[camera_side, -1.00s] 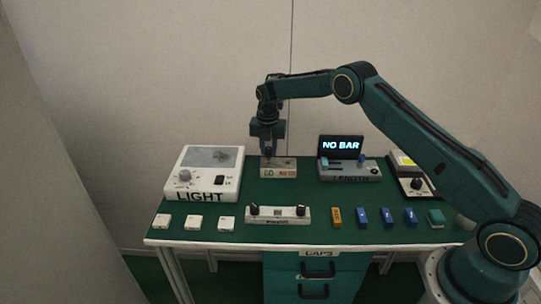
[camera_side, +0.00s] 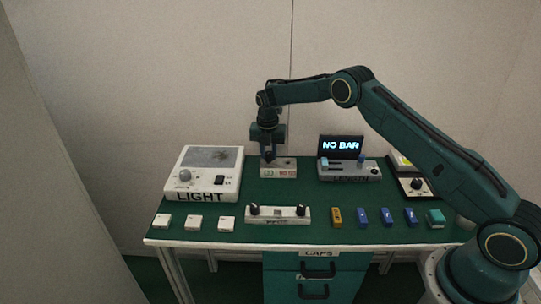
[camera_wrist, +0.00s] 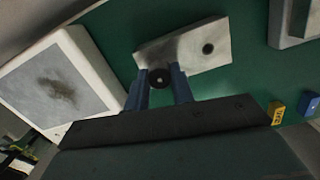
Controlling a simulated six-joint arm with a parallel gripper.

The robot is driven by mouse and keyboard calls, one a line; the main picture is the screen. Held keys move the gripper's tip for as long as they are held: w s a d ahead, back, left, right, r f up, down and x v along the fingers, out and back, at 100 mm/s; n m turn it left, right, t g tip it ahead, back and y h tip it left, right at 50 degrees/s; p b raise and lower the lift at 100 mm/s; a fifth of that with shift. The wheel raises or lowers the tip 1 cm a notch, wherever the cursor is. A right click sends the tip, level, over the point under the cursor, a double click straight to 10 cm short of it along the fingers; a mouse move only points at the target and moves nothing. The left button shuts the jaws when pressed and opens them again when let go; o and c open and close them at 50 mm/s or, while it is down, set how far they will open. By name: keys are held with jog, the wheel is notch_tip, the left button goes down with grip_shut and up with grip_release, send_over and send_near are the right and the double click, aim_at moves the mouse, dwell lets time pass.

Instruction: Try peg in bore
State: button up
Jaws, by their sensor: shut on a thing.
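The white gauge block (camera_side: 278,174) stands at the back middle of the bench, with a green GO label and a red label on its front. It also shows in the wrist view (camera_wrist: 185,47), with one dark round bore (camera_wrist: 208,48) in its top. My gripper (camera_side: 268,158) is just above the left part of the block. In the wrist view its two blue fingers (camera_wrist: 161,80) are shut on a dark round peg (camera_wrist: 160,77), seen end-on at the block's edge, apart from the visible bore. I cannot tell whether the peg's lower end is in a bore.
The LIGHT box (camera_side: 208,172) stands left of the block, the LENGTH gauge (camera_side: 348,172) with a NO BAR screen right. In front are white caps (camera_side: 194,222), a white fixture (camera_side: 278,214), an orange block (camera_side: 336,217) and several blue blocks (camera_side: 386,217). Green bench top is free between.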

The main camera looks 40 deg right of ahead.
aim_at(268, 155)
jog(key=shift+f, duration=0.45)
jog(key=o, duration=1)
jog(key=shift+o, duration=0.2)
jog(key=shift+r, duration=0.1)
notch_tip(268, 155, up, 14)
jog(key=a, duration=0.1)
jog(key=shift+s+f, duration=0.2)
jog(key=shift+s, duration=0.15)
